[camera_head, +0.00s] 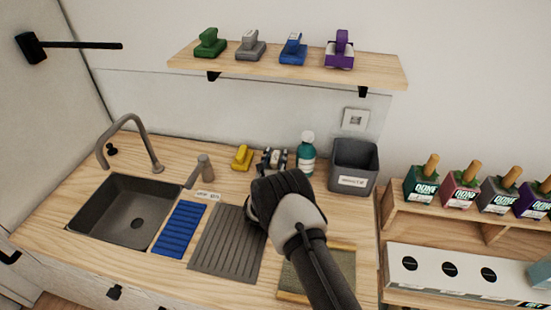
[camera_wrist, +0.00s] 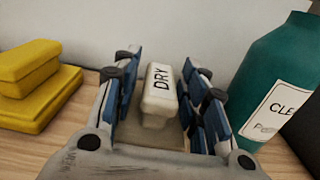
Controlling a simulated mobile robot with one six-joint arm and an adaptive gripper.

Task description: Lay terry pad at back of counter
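A cream block handle marked DRY (camera_wrist: 158,90) stands on a beige pad base in the wrist view. It appears to be the terry pad; its base is mostly hidden by my gripper. My gripper (camera_wrist: 162,85) has its blue-padded fingers on either side of the handle, with narrow gaps visible, so it looks open around it. In the head view my gripper (camera_head: 272,160) is low at the back of the wooden counter (camera_head: 225,180), between a yellow pad and a teal bottle. My arm hides most of the pad there.
The yellow pad (camera_head: 241,158) is close on the left, the teal bottle (camera_head: 306,156) and a grey bin (camera_head: 353,165) on the right. A sink (camera_head: 125,208), blue mat (camera_head: 180,230) and grey ribbed mat (camera_head: 225,245) lie in front. A shelf (camera_head: 290,70) overhangs behind.

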